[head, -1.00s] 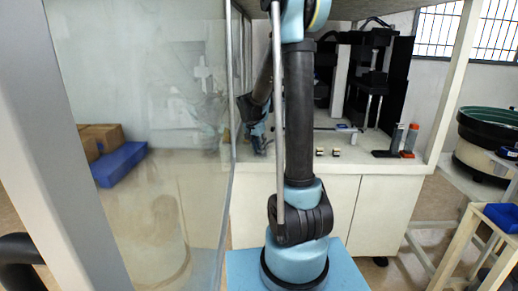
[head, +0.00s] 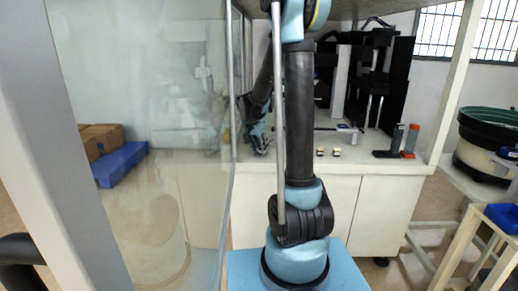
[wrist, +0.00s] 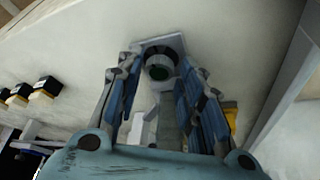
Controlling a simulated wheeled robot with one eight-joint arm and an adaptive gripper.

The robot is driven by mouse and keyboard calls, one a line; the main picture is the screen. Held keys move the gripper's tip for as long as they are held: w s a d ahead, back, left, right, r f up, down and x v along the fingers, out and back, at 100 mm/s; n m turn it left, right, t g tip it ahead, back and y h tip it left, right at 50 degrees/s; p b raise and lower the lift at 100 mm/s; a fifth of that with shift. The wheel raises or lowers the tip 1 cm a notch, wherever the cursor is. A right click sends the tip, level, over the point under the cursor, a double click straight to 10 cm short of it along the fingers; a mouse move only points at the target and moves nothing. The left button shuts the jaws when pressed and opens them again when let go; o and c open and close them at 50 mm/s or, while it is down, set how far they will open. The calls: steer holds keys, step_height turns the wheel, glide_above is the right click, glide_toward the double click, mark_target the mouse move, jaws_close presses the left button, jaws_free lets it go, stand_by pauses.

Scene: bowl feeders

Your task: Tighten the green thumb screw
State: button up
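In the wrist view a dark green round part (wrist: 159,72), which looks like the green thumb screw, sits inside a dark ring on a grey mount (wrist: 178,42). My gripper (wrist: 160,75) is open, with one blue-grey finger on each side of the mount's lower part. The fingers look apart from the screw; whether either touches the mount I cannot tell. In the head view my gripper (head: 260,142) is low over the left end of the white bench, partly behind my arm. The screw cannot be made out there.
Small black-and-yellow blocks (wrist: 46,86) lie left on the bench; two show in the head view (head: 336,152). A yellow piece (wrist: 231,117) is right of my gripper. A glass panel (head: 225,180) stands close to the left of my arm. Black machinery (head: 375,85) stands behind.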

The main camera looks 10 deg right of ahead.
mark_target(260, 150)
step_height(260, 150, up, 10)
stand_by(0.6)
steer(key=shift+w+f, duration=0.1)
steer(key=s+d+n+y, duration=0.1)
steer(key=s+n, duration=0.1)
steer(key=s, duration=0.8)
steer(key=s+d+n, duration=0.2)
steer(key=s, duration=0.9)
steer(key=s+f+n+y, duration=0.1)
steer(key=s+f+n, duration=0.1)
steer(key=s+f, duration=0.3)
steer(key=s+a+f+n+g+y, duration=0.1)
steer(key=s+f, duration=0.4)
steer(key=s, duration=0.7)
steer(key=shift+s+a+f+n, duration=0.15)
steer(key=shift+f+n, duration=0.1)
steer(key=shift+n, duration=0.65)
